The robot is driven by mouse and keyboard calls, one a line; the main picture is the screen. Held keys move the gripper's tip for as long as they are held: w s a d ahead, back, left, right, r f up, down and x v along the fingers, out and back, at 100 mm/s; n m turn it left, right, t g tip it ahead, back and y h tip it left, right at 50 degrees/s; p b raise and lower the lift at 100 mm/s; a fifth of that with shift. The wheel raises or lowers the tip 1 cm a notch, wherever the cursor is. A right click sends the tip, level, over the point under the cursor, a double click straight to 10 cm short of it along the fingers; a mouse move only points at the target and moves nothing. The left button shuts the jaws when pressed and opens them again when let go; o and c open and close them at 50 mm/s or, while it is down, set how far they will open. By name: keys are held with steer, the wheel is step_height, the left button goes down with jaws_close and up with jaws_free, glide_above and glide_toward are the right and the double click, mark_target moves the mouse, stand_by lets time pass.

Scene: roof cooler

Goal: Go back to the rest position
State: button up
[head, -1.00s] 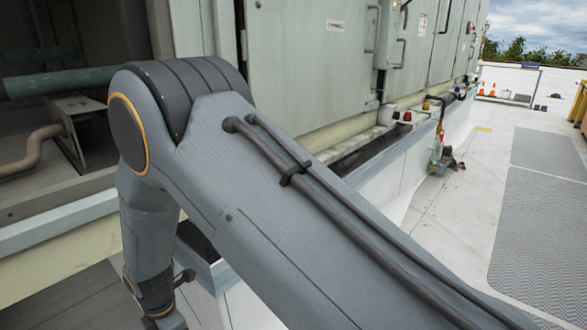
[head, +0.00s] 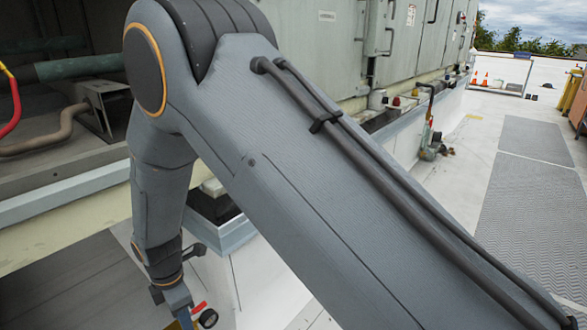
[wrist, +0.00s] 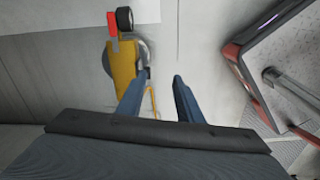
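My gripper (wrist: 156,86) shows in the wrist view with its two blue-grey fingers apart and nothing between them. Under its left finger, and partly hidden by it, is a yellow tool (wrist: 123,68) with a red part and a black wheel-like end, on the pale floor. In the head view my arm bends down at the left, and my gripper (head: 183,318) is cut off at the bottom edge. The red part (head: 199,308) and a dark round end show just beside it.
An open cabinet bay with a brown pipe (head: 45,138) and a red hose (head: 12,105) is at left. Grey-green cabinets (head: 325,60) run along the back. Grey floor mats (head: 478,225) and open roof lie right. A red-edged case (wrist: 275,60) is at right in the wrist view.

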steer(key=d+r+m, duration=1.2)
steer(key=d+r, duration=0.8)
steer(key=r, duration=0.1)
steer(key=s+d+r+m, duration=0.4)
steer(key=s+d+m, duration=0.15)
steer(key=d, duration=0.25)
steer(key=s+d+r+m, duration=0.45)
steer(key=s+d, duration=0.25)
steer(key=d, duration=0.2)
steer(key=d+r+m+p, duration=0.4)
steer(key=d+r+p, duration=0.5)
steer(key=p, duration=1.1)
steer(key=shift+w+d+r, duration=0.2)
steer(key=shift+d+r, duration=0.05)
steer(key=shift+r, duration=0.4)
